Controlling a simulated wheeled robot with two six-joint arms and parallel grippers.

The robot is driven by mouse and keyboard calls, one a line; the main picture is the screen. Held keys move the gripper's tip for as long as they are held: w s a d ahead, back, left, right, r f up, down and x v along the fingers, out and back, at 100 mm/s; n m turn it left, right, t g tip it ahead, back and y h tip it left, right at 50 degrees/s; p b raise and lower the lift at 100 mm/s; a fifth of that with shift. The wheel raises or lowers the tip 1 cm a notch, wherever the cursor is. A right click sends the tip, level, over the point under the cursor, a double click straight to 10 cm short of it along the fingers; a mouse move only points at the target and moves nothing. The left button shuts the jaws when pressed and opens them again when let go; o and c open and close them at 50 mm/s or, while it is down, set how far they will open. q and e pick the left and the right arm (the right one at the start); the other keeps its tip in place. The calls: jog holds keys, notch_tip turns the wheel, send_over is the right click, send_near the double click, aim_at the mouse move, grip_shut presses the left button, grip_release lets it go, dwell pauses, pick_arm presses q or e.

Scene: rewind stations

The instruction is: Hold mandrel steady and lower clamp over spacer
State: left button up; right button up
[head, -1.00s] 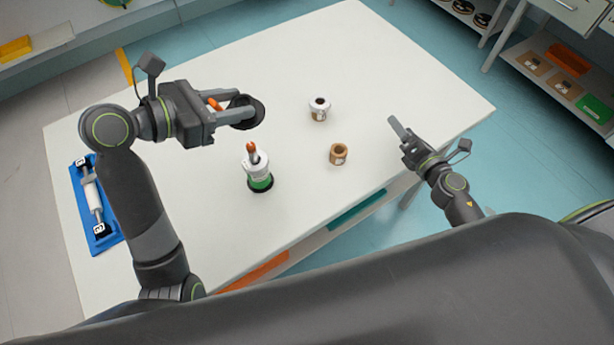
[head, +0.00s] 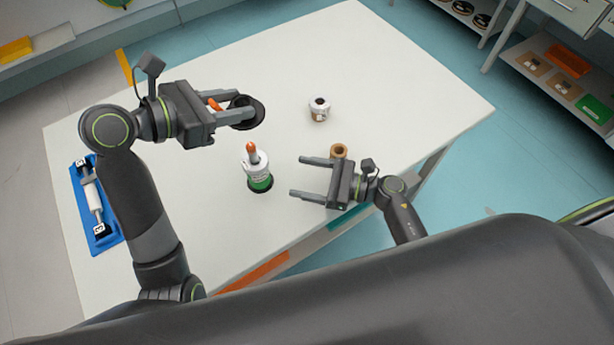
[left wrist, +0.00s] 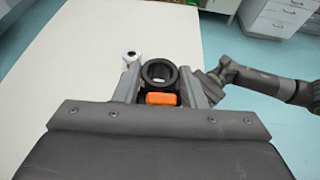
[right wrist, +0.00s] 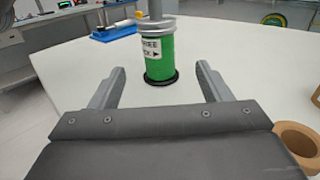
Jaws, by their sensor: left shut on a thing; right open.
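The mandrel stands upright on the table with a black base (right wrist: 161,81), a green roll (right wrist: 158,55), a white section above it and an orange tip (head: 250,147). I cannot tell which part of the white section is the spacer. My left gripper (head: 240,107) is shut on the clamp, a black ring (head: 259,105) with an orange part (left wrist: 161,99), held above and behind the mandrel, apart from it. My right gripper (head: 299,177) is open and low to the right of the mandrel. Its fingers point at the green roll, which appears between and beyond them in the right wrist view.
A brown cardboard core (head: 339,149) stands close behind my right gripper. A white roll with a dark centre (head: 319,109) stands farther back. A blue tray (head: 102,232) with a white roller lies at the left table edge. The table's far right is clear.

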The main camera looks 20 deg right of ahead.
aim_at(267, 172)
pick_arm(q)
jog(key=shift+r, duration=0.1)
pick_arm(e)
jog(key=shift+s+a+f, duration=0.1)
jog(key=shift+s+a, duration=0.05)
jog(key=shift+a, duration=0.15)
jog(key=x, duration=1.1)
jog(key=shift+w+a, duration=0.2)
jog(key=shift+w, duration=0.05)
jog(key=c, duration=1.2)
pick_arm(q)
jog(key=m+g, duration=0.1)
jog(key=f+m+g, duration=0.1)
jog(key=g, duration=0.1)
jog(key=shift+w+f+m, duration=0.3)
jog(key=shift+w, duration=0.05)
jog(key=shift+w+a+f+m+g+h, duration=0.15)
jog(key=shift+a+m+g+h, duration=0.25)
jog(key=shift+m+g, duration=0.45)
